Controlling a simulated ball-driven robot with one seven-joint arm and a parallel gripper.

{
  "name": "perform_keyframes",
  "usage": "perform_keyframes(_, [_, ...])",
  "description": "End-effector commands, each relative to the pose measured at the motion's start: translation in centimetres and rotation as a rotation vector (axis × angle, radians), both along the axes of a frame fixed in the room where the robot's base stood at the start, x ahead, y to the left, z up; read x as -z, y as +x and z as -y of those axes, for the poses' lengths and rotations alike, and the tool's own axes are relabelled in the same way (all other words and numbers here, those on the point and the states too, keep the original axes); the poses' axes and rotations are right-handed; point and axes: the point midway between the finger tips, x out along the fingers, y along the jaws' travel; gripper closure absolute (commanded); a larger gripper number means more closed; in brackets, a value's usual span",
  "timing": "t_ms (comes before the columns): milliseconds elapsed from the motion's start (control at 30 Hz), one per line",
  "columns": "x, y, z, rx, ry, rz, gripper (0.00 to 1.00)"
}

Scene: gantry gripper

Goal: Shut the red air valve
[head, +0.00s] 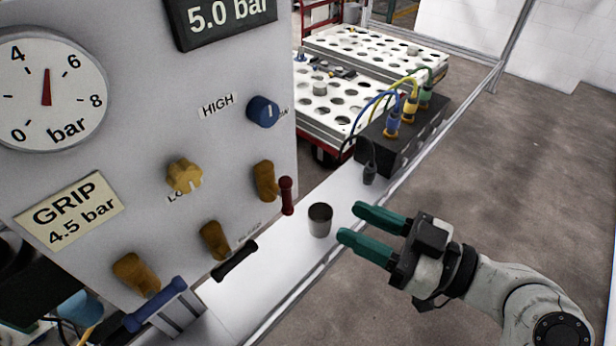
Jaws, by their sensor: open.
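The red air valve has a short red handle (286,196) on a brass body (265,181), low on the right part of the grey panel. The red handle stands roughly upright in the picture, while the black and blue handles beside it lie slanted. My gripper (352,222), with two green fingers, is open and empty. It is to the right of the red handle, apart from it, with its fingertips pointing left toward the panel. A metal cup (320,220) shows between the fingers and the valve. Nothing hides the red handle.
A black-handled valve (234,262) and a blue-handled valve (153,304) are left of the red one. A blue knob (262,111) and a yellow knob (183,176) sit above. A black box (405,128) with cables and a holed tray (375,52) are behind.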

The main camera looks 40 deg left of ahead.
Motion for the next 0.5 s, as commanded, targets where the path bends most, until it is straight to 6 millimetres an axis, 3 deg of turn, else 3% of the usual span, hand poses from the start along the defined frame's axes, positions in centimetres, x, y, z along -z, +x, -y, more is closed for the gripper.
perform_keyframes(500, [-0.2, -1.1, -8.1, -0.002, -0.004, -0.002, 0.58])
